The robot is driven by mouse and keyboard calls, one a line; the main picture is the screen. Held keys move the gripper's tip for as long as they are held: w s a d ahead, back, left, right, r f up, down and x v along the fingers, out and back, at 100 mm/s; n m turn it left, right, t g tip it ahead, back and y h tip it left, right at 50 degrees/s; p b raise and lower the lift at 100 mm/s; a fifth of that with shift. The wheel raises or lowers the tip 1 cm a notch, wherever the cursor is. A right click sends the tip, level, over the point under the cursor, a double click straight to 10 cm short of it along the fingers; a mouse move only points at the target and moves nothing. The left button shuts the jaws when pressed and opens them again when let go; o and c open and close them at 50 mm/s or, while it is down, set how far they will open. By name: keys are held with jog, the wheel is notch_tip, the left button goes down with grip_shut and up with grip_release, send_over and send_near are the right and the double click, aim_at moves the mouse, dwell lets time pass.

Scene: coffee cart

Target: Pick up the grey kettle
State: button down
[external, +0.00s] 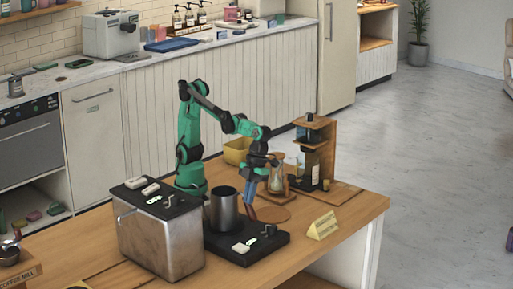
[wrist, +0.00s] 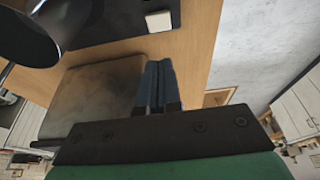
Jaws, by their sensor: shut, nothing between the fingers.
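A grey metal open-topped vessel, which looks like the grey kettle (external: 221,211), stands upright on the black base on the wooden cart. No spout or handle can be made out clearly. A dark round vessel (wrist: 28,42), probably the same one, is cut off at the upper left of the wrist view. My gripper (external: 252,217) points down to the right of the vessel in the external view, apart from it and above the black base. In the wrist view my gripper's fingers (wrist: 159,64) are pressed together with nothing between them.
A steel box (external: 160,245) with a black top stands left of the vessel. The black base (external: 262,248) carries small white pieces. A wooden stand (external: 322,150) with a dark bottle and a glass carafe (external: 277,180) are behind right.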

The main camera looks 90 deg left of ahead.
jog(key=c, duration=0.9)
grip_release()
jog(key=shift+o, duration=0.2)
